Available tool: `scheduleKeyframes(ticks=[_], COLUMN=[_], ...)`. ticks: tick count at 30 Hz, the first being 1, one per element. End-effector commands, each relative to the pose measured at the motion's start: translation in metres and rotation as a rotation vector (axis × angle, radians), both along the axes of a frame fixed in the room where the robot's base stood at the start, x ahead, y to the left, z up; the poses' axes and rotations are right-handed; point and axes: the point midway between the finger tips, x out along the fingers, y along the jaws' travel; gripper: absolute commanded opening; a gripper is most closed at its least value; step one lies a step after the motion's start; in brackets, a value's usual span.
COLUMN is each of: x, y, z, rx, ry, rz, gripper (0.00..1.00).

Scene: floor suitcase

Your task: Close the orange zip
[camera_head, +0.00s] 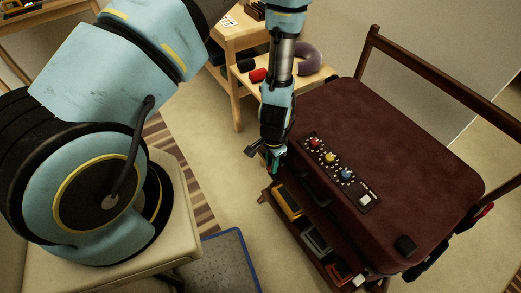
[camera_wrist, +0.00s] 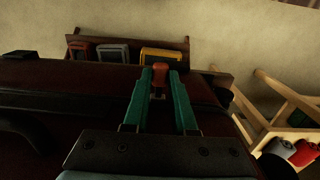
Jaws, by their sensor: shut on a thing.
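A dark red suitcase (camera_head: 385,130) lies flat on a wooden stand, its lid down. My gripper (camera_head: 273,165) is at its left corner, pointing down beside the edge. In the wrist view the green fingers of my gripper (camera_wrist: 160,88) are shut on the orange zip pull (camera_wrist: 160,71), whose top shows between the fingertips. The suitcase's side (camera_wrist: 60,120) shows dark beneath the fingers. In the head view the pull is hidden by my gripper, and I cannot tell how far the zip is open.
A panel with coloured dials (camera_head: 340,172) is on the suitcase lid. Yellow (camera_head: 287,202), grey and orange boxes sit on a low shelf below. A wooden side table (camera_head: 240,75) with red and dark rolls stands behind. A chair-like rail (camera_head: 440,75) runs along the far side.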

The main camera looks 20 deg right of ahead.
Motion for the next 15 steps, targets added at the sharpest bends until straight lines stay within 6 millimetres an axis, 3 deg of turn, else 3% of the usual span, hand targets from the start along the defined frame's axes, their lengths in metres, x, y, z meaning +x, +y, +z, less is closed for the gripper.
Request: scheduleKeyframes(ticks=[1, 6, 15], x=[-0.016, -0.046, -0.056], y=[-0.004, -0.010, -0.012], z=[-0.001, 0.000, 0.000], rx=[-0.001, -0.002, -0.003], ry=[0.002, 0.001, 0.003], rz=[-0.009, -0.005, -0.002], gripper=[0.00, 0.00, 0.00])
